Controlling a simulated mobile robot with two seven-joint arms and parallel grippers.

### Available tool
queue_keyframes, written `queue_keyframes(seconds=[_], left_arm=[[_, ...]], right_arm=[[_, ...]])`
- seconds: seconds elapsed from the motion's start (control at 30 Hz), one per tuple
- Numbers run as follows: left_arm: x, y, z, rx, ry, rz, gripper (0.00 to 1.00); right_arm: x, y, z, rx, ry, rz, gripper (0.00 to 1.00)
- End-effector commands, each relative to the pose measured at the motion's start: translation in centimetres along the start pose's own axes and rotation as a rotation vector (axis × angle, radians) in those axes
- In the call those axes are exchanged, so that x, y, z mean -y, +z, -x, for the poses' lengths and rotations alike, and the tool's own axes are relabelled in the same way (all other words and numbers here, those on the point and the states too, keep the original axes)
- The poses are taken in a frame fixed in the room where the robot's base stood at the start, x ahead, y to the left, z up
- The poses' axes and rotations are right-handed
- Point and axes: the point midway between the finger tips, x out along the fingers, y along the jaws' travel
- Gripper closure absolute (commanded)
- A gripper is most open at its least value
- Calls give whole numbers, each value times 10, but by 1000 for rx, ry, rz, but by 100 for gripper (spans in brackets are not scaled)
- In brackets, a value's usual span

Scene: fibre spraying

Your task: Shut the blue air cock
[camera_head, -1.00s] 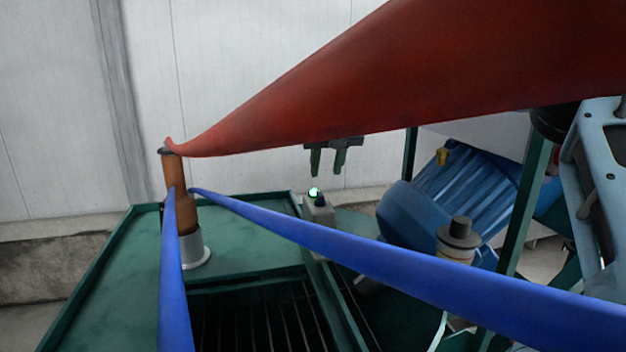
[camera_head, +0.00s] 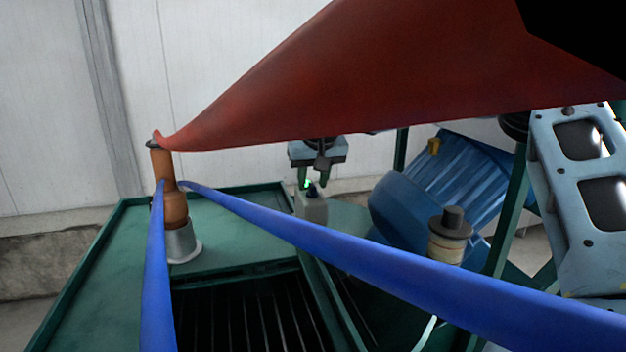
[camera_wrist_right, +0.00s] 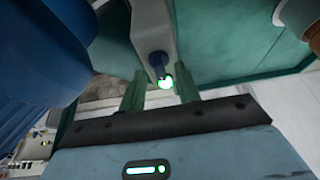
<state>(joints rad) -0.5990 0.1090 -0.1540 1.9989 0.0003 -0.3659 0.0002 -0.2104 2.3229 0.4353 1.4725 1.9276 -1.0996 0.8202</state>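The blue air cock appears as a small dark blue knob (camera_head: 312,191) on a grey housing (camera_head: 313,210) at the green machine's far right corner. In the right wrist view the knob (camera_wrist_right: 157,62) points toward the gripper, with a glowing green spot at its tip. My right gripper (camera_head: 315,178) points down just above the knob. In the wrist view its two green fingers (camera_wrist_right: 160,86) are apart, one on each side of the knob's tip, with nothing visibly gripped. Whether either finger touches the knob is unclear. My left gripper is out of view.
A broad red band (camera_head: 330,85) and blue hoses (camera_head: 370,262) run from a brown cylinder (camera_head: 170,190) across the near view. A blue motor (camera_head: 440,190) stands right of the housing. The green machine top (camera_head: 110,270) has a dark grate (camera_head: 245,315).

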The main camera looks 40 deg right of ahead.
Motion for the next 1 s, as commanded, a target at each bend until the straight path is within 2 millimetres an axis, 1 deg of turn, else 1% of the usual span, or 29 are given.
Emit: queue_keyframes(seconds=[0.1, 0.33, 0.37, 0.5, 0.6, 1.0], left_arm=[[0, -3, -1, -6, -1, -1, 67], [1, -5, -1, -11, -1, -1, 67], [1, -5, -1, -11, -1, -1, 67], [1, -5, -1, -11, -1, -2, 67], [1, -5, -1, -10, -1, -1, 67], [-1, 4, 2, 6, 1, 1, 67]], right_arm=[[0, 0, -4, -1, 0, 0, 67], [0, 0, -5, -1, 0, 0, 67], [0, 0, -5, -1, 0, 0, 70], [0, 0, -5, -1, 0, 0, 88], [0, 0, -5, -1, 0, 0, 100], [-1, 0, -5, 0, -17, 38, 100]])
